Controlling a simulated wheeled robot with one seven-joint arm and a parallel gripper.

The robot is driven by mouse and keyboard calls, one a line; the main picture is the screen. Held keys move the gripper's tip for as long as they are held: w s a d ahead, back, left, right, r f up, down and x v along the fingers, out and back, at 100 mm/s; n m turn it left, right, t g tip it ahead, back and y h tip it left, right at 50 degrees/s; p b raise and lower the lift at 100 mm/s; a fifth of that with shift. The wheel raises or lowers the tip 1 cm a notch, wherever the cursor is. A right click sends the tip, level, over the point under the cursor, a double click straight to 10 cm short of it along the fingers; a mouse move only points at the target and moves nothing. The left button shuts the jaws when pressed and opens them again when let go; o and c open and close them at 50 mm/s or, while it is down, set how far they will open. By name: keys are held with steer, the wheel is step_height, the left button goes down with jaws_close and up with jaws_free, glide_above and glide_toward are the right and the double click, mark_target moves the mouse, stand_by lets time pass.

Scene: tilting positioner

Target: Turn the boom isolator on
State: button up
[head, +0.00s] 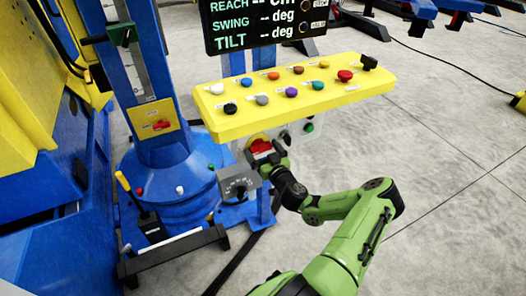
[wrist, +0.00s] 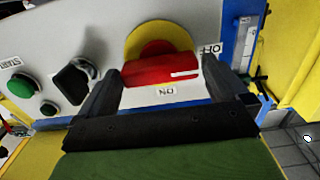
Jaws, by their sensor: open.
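The boom isolator is a red rotary handle (wrist: 160,72) on a yellow disc (wrist: 160,32), on a pale panel. In the wrist view the handle lies about level, its white mark at the right end by the "OFF" label; an upside-down "ON" label sits below it. In the head view the red handle (head: 261,146) shows under the yellow console, partly hidden by my gripper. My gripper (wrist: 158,88) is open, with one finger to each side of the handle. I cannot tell whether the fingers touch it.
A green START button (wrist: 20,86) and a black switch (wrist: 72,82) sit left of the isolator in the wrist view. The yellow console (head: 300,95) with several coloured knobs overhangs the panel. A grey dial box (head: 239,186) is close to my gripper. Open floor lies right.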

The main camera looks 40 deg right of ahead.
steer(key=c, duration=0.8)
steer(key=shift+c, duration=0.2)
steer(key=shift+r+m, duration=0.1)
steer(key=shift+m, duration=0.3)
steer(key=m, duration=0.3)
steer(key=shift+d+m, duration=0.1)
steer(key=shift+m, duration=0.2)
steer(key=m+p, duration=0.1)
steer(key=m, duration=0.3)
steer(key=shift+s+d+m, duration=0.1)
steer(key=shift+m, duration=0.2)
steer(key=m+p, duration=0.1)
steer(key=m, duration=0.3)
steer(key=shift+m, duration=0.3)
steer(key=shift+d+m+p, duration=0.1)
steer(key=shift+m+p, duration=0.45)
steer(key=shift+m, duration=1.65)
